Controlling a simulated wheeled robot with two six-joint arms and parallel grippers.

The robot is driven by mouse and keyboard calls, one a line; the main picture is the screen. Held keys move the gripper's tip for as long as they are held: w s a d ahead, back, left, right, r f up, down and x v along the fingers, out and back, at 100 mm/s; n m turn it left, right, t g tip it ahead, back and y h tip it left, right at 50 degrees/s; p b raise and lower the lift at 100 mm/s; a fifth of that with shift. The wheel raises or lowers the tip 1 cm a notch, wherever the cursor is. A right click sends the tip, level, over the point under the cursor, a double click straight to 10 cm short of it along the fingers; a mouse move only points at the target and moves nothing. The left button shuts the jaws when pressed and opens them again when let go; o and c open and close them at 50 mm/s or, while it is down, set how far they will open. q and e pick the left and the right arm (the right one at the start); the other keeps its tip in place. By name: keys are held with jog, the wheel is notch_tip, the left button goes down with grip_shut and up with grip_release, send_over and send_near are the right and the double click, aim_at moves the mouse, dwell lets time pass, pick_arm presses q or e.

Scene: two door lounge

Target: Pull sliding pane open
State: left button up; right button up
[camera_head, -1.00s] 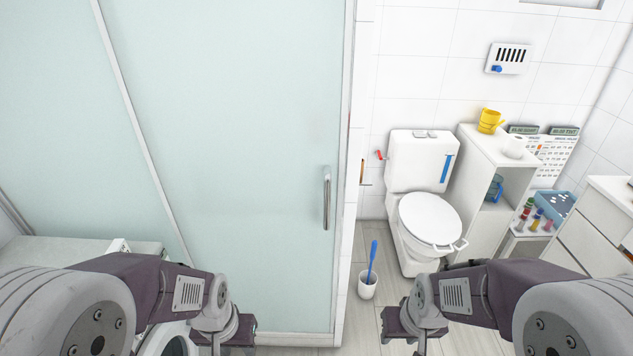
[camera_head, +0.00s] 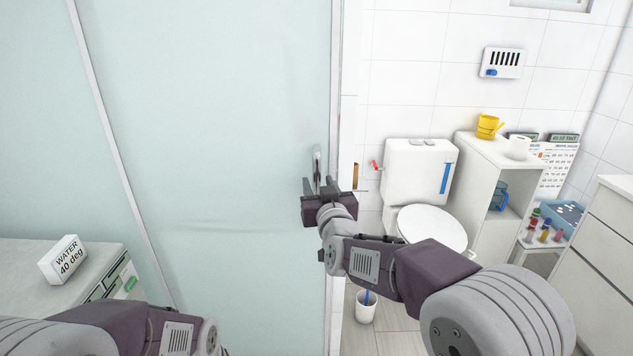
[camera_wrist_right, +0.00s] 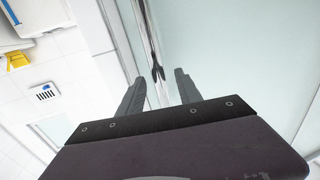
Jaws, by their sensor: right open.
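The sliding pane (camera_head: 220,130) is a large pale green frosted panel filling the left half of the head view; its right edge meets the white frame by the tiled wall. A vertical metal handle (camera_head: 317,160) is near that edge. My right gripper (camera_head: 320,184) is open at the handle, its fingers on either side of the handle's lower part in the head view. In the right wrist view the open fingers (camera_wrist_right: 160,76) point at the pane, with the handle (camera_wrist_right: 152,45) between them; contact is unclear. My left arm shows at bottom left, its gripper outside the picture.
A toilet (camera_head: 420,170), a white shelf unit (camera_head: 480,160) and drawers (camera_head: 595,240) stand right. A brush holder (camera_head: 366,307) is on the floor below my right arm. A grey-topped unit with a "WATER 40 deg" box (camera_head: 63,260) stands left.

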jog(key=shift+w+a, duration=0.15)
jog(key=shift+w, duration=0.55)
jog(key=shift+w+a, duration=0.1)
jog(key=shift+w, duration=0.6)
grip_shut()
